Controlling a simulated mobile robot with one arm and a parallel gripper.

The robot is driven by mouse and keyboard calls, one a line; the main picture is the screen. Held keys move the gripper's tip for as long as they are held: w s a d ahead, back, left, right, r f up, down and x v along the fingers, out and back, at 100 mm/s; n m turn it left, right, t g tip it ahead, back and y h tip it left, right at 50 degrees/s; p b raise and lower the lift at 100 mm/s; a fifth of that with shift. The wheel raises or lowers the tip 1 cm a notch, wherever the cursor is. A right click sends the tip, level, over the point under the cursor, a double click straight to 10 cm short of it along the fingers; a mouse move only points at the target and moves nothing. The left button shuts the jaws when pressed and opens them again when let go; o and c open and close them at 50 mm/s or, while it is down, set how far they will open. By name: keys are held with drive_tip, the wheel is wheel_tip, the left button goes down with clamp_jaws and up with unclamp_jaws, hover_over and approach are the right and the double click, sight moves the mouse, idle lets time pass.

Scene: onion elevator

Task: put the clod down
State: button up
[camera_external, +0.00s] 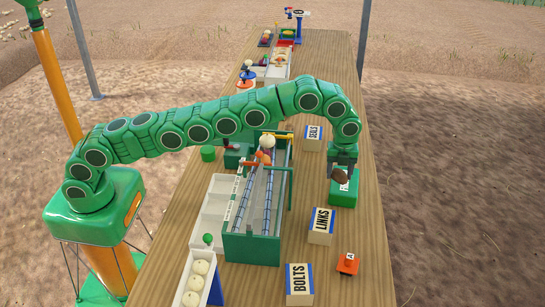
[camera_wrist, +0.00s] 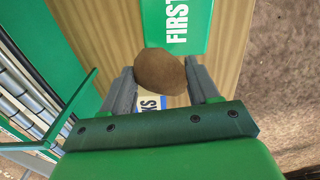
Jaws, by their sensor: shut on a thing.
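The clod is a brown, roundish lump. In the wrist view the clod (camera_wrist: 160,71) sits between the two grey fingers of my gripper (camera_wrist: 162,78), which is shut on it. In the external view the clod (camera_external: 340,175) shows at the end of my arm, in my gripper (camera_external: 342,168), at the right side of the table. It appears above or in front of a green first-aid style box (camera_external: 343,198); the box's lettering is partly cut off. The exact gap between clod and box cannot be told.
The green elevator (camera_external: 250,248) with rollers stands left of my gripper. Boxes marked LINKS (camera_external: 321,225), BOLTS (camera_external: 299,284) and SEALS (camera_external: 313,138) stand along the wooden table (camera_external: 352,262). White bins (camera_external: 212,208) line the left.

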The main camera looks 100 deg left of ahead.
sight(336, 191)
drive_tip(key=shift+f, duration=2.75)
drive_tip(key=shift+f, duration=0.1)
drive_tip(key=o, duration=1.2)
drive_tip(key=shift+c, duration=0.2)
drive_tip(key=shift+r, duration=3.8)
drive_tip(key=shift+r, duration=0.1)
